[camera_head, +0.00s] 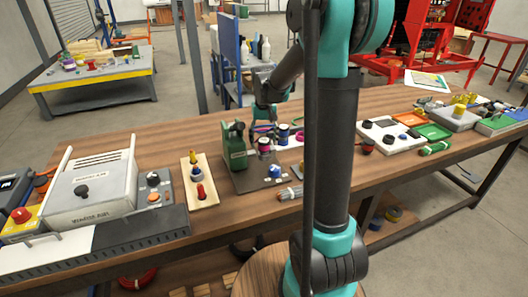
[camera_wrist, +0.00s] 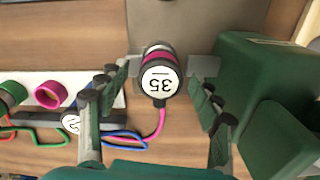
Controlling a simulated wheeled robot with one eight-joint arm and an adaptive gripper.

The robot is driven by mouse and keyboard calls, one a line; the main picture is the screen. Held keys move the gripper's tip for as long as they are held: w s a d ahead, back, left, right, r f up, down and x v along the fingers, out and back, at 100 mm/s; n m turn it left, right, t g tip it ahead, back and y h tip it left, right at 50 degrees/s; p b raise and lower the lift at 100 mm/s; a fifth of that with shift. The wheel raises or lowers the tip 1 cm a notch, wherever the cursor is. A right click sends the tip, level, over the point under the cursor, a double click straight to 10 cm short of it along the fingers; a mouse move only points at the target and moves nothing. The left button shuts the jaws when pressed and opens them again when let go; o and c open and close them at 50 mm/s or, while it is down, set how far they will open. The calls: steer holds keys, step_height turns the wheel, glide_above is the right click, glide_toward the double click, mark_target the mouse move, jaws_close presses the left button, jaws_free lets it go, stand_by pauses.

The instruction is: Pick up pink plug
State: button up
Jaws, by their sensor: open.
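The pink plug (camera_wrist: 157,82) has a pink band, a dark rim and a white round cap marked 35. In the wrist view it lies between my open fingers, and a pink cable runs from it. In the head view the plug (camera_head: 264,147) stands beside a green block. My gripper (camera_wrist: 160,88) is open, with one finger on each side of the plug and visible gaps. In the head view my gripper (camera_head: 263,122) is above the plug, partly hidden by dark arm parts.
The green block (camera_wrist: 250,85) stands close to the right finger. A white strip with a pink ring (camera_wrist: 48,94) and a green ring (camera_wrist: 11,95) lies to the left. Red, green and blue cables run below it. A grey box (camera_head: 92,190) stands on the bench's left.

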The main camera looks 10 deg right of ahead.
step_height(320, 180, down, 2)
steer(key=shift+f, duration=0.1)
jaws_close()
stand_by(0.5)
steer(key=shift+r, duration=0.2)
step_height(320, 180, up, 20)
steer(key=shift+f, duration=0.15)
stand_by(0.4)
stand_by(0.4)
